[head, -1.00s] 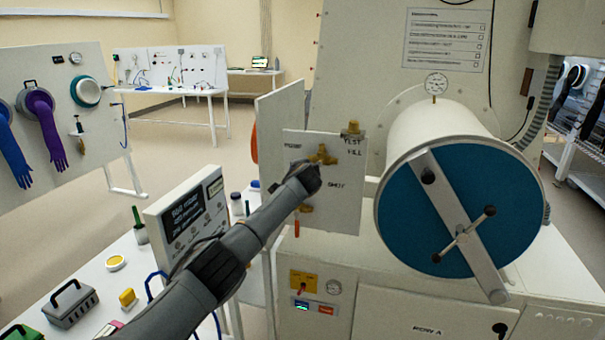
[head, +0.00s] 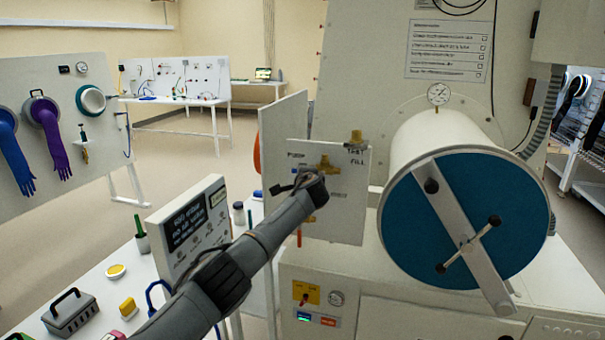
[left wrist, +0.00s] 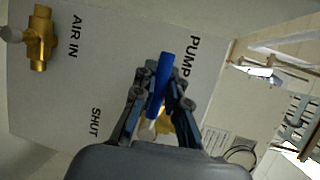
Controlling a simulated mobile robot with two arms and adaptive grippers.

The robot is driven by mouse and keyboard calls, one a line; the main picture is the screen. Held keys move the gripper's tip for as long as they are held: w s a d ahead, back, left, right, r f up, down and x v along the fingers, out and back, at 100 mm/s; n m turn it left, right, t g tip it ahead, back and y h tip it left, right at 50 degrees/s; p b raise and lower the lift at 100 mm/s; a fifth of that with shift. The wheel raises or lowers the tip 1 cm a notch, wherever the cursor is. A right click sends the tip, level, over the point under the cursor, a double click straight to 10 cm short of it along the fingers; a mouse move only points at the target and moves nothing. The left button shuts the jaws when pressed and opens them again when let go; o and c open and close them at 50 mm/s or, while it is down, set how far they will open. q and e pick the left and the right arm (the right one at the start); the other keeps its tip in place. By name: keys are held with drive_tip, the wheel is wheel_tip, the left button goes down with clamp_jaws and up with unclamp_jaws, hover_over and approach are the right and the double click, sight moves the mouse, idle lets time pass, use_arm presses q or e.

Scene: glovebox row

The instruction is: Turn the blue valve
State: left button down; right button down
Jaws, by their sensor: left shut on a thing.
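The blue valve handle (left wrist: 162,82) shows in the left wrist view as a blue lever on a pale panel, near the printed word PUMP. My left gripper (left wrist: 160,98) is shut on it, with one finger on each side. Part of the brass valve body (left wrist: 164,122) shows behind the fingers; the rest is hidden. In the head view my left gripper (head: 300,184) is at the left part of the upright panel (head: 347,205), in front of brass fittings (head: 325,165). My right gripper is not in view.
A red handle (head: 299,238) hangs low on the same panel. A brass fitting (left wrist: 39,38) sits by the AIR IN label. The large cylinder with a blue door (head: 405,235) stands right of the panel. A bench with a sign (head: 188,222) is at the left.

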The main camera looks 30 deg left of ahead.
use_arm(q)
drive_tip(key=c, duration=1.3)
unclamp_jaws()
drive_tip(key=shift+c, duration=0.2)
drive_tip(key=v, duration=1.2)
drive_tip(key=shift+a, duration=0.1)
